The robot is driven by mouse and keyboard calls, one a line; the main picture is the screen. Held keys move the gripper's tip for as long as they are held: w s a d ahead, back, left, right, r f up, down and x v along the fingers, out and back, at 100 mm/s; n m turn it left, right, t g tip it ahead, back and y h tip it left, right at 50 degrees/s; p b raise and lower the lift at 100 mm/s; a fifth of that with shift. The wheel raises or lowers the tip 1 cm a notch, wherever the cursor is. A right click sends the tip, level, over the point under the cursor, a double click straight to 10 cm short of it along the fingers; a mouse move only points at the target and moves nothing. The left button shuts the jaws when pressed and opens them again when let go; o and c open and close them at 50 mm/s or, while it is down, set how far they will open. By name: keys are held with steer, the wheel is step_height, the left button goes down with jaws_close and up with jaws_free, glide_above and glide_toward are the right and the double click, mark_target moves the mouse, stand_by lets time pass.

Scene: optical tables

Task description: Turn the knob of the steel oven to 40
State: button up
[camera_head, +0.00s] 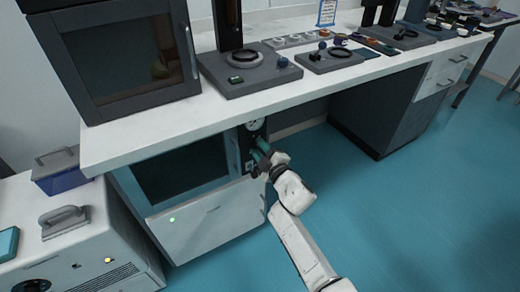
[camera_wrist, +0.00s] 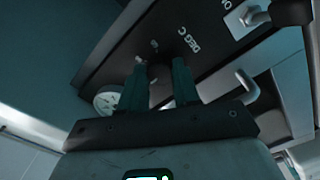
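The steel oven (camera_head: 205,222) stands under the white bench, with a dark window and a narrow dark control panel (camera_head: 246,138) at its right edge. My gripper (camera_head: 260,148) is at this panel, just below a round white dial (camera_head: 255,124). In the wrist view, my gripper (camera_wrist: 160,66) has its two green fingers apart, pointing at the panel (camera_wrist: 215,62), with "DEG C" printed beside them. The white dial (camera_wrist: 106,100) also shows left of the fingers. The knob cannot be made out; the fingers may hide it. I cannot tell whether they touch it.
The bench top (camera_head: 150,128) overhangs the oven and my gripper. In the wrist view, a switch (camera_wrist: 252,16) and a metal handle (camera_wrist: 248,86) lie right of the fingers. A white machine (camera_head: 85,255) stands at lower left. The floor (camera_head: 400,220) to the right is clear.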

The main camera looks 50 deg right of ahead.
steer(key=o, duration=0.5)
steer(key=v, duration=1.1)
steer(key=shift+p, duration=0.4)
